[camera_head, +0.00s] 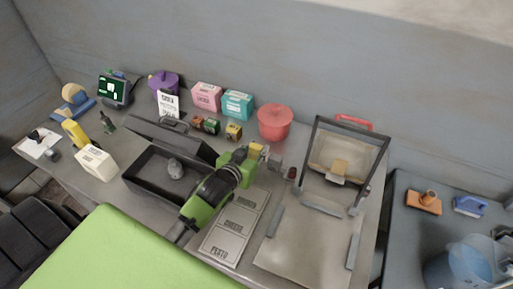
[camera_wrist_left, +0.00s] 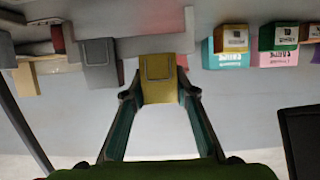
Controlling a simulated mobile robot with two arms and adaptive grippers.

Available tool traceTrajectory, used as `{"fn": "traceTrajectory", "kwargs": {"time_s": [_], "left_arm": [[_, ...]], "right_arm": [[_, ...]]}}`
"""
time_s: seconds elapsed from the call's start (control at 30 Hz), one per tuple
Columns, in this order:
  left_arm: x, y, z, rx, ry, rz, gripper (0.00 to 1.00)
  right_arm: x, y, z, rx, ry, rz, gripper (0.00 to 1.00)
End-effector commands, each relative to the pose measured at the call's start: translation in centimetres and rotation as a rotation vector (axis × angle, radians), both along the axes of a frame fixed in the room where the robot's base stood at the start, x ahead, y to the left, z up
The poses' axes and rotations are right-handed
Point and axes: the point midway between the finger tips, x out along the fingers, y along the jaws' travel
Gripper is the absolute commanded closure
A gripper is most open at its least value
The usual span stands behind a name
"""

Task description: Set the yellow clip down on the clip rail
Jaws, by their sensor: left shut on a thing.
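The yellow clip (camera_wrist_left: 163,78) is between the fingertips of my left gripper (camera_wrist_left: 163,92) in the left wrist view. In the head view my left gripper (camera_head: 254,160) is shut on it over the middle of the table, and the yellow clip (camera_head: 256,149) shows at the tips. A grey clip-like block (camera_head: 274,163) is just right of the gripper; it also shows in the left wrist view (camera_wrist_left: 98,62). A dark red piece (camera_head: 291,173) is further right. My right gripper is not in view.
A red tub (camera_head: 275,122) stands behind the gripper. Teal (camera_head: 237,105) and pink (camera_head: 207,96) boxes stand left of it. A black open case (camera_head: 150,180) lies left, a labelled board (camera_head: 236,228) in front. A dark upright frame (camera_head: 313,150) stands right.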

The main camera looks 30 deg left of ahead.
Motion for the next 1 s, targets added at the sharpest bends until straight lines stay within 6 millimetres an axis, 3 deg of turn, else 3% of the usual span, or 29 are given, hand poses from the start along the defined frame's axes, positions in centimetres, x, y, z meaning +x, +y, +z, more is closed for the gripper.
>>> {"fn": "traceTrajectory", "kwargs": {"time_s": [0.77, 0.8, 0.87, 1.0], "left_arm": [[0.0, 0.0, -2.0, 0.000, 0.000, 0.000, 0.88], [0.0, 0.0, -2.0, 0.000, 0.000, 0.000, 0.68], [0.0, 0.0, -1.9, 0.000, 0.000, 0.000, 0.54], [0.0, 0.0, -1.9, 0.000, 0.000, 0.000, 0.54]], "right_arm": [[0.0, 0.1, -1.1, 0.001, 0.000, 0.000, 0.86], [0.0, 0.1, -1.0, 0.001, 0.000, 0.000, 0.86], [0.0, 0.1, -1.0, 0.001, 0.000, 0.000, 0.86], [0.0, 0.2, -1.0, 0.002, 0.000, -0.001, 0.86]]}}
